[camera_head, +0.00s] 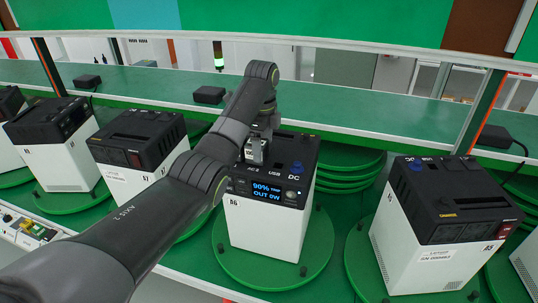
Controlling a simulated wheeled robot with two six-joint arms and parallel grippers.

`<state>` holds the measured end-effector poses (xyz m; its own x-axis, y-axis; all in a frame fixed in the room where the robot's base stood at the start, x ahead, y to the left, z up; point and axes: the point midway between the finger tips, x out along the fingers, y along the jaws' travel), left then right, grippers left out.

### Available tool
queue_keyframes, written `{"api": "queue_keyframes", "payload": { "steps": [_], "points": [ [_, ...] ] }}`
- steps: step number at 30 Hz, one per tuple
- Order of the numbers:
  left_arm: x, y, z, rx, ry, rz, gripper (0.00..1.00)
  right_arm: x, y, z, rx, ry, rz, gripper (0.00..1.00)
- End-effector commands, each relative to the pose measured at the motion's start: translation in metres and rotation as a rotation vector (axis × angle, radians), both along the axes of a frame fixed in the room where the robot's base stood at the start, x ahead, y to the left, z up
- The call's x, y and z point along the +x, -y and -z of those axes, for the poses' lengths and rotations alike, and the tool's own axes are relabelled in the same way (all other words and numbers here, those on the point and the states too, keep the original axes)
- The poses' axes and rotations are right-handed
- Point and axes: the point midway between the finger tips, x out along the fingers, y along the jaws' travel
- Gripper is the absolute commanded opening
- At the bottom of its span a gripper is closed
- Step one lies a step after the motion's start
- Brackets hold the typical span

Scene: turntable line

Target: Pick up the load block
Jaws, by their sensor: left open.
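My left gripper (257,152) is over the top of the white and black power unit marked 86 (265,224), close to its AC label. The gripper is open. A small dark shape sits at its fingers; I cannot tell whether it is a finger or a separate part. A black block (209,95) lies on the green shelf (150,84) behind the unit, left of my arm and apart from the gripper. I cannot tell for certain that it is the load block. My left arm hides part of the unit and shelf. My right gripper is not in view.
More power units stand on green turntables to the left (133,150) and right (440,215). Similar black blocks lie on the shelf at left (87,81) and right (500,140). The lit screen (265,191) reads 90% and OUT 0W. Orange-edged posts rise at both sides.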

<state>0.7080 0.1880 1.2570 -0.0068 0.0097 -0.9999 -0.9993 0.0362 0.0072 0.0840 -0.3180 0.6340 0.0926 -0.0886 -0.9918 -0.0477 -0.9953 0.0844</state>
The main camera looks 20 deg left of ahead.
Motion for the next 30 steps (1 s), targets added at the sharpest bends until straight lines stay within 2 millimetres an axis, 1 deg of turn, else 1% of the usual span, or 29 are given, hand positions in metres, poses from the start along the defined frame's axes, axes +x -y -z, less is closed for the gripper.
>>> {"api": "queue_keyframes", "payload": {
  "steps": [2, 4, 7, 8, 12, 14, 22, 23, 30],
  "points": [
    [0.000, -0.002, 0.001, 0.001, 0.001, -0.002, 0.75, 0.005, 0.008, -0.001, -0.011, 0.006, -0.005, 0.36],
    [0.000, -0.002, 0.001, 0.001, 0.001, -0.002, 0.75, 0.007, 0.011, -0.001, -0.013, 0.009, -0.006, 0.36],
    [0.000, -0.002, 0.001, 0.001, 0.001, -0.002, 0.75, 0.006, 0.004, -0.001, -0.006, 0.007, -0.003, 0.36],
    [0.000, -0.002, 0.001, 0.001, 0.001, -0.002, 0.72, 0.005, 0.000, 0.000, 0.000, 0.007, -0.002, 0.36],
    [0.000, -0.002, 0.001, 0.001, 0.001, -0.002, 0.54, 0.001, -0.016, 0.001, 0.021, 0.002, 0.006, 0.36],
    [0.000, -0.002, 0.001, 0.001, 0.001, -0.002, 0.46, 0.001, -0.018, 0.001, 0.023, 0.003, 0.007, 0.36],
    [0.000, -0.001, 0.001, -0.001, 0.001, 0.000, 0.10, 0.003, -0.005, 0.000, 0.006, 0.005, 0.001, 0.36],
    [0.001, 0.000, 0.000, -0.001, 0.004, 0.000, 0.09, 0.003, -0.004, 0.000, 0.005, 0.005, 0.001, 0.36],
    [0.001, 0.000, -0.002, -0.001, 0.004, 0.000, 0.09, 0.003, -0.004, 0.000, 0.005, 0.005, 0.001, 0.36]
  ]
}}
